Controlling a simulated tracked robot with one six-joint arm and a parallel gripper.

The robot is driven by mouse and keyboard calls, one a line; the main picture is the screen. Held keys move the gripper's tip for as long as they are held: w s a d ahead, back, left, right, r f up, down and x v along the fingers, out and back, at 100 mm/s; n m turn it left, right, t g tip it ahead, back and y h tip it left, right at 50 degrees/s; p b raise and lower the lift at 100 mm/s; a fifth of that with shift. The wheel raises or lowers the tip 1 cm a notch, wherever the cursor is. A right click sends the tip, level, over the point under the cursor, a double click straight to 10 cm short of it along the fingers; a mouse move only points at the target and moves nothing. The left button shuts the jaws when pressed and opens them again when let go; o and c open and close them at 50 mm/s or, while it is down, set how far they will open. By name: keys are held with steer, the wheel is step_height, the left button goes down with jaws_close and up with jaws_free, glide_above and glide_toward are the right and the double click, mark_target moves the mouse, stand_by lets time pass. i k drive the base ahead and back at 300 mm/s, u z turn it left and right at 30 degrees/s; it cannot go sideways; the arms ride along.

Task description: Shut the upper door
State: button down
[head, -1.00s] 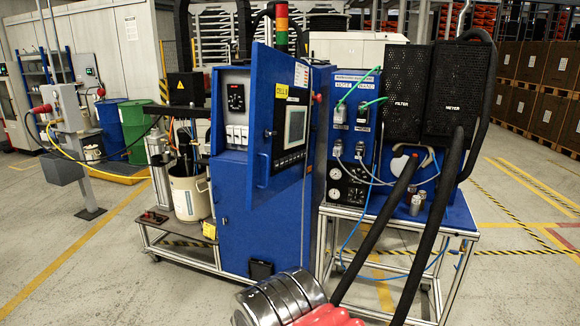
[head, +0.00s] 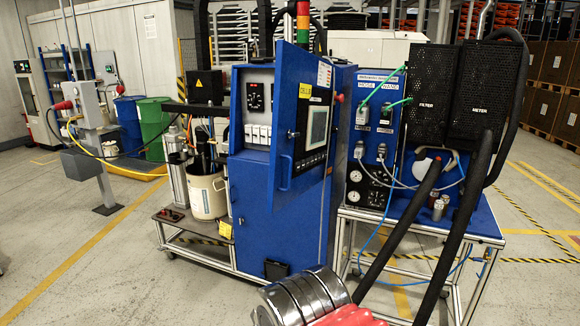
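The upper door (head: 302,120) is a blue panel on the tall blue cabinet (head: 262,215). It carries a screen, a yellow label and a bar handle (head: 285,172) near its lower left edge. The door stands open, swung out toward me, and the dial and switches (head: 257,133) inside the cabinet show to its left. My gripper is not clearly visible. A silver ribbed part and a red part at the bottom edge seem to be mine, apart from the door and in front of the cabinet.
A bench with the FILTER and METER boxes (head: 472,92) stands right of the cabinet, with thick black hoses hanging forward. A cart with a white bucket (head: 207,196) stands on its left. The floor (head: 110,270) at front left is clear.

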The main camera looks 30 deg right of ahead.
mark_target(303, 81)
steer(key=i, duration=0.9)
steer(key=z, duration=0.05)
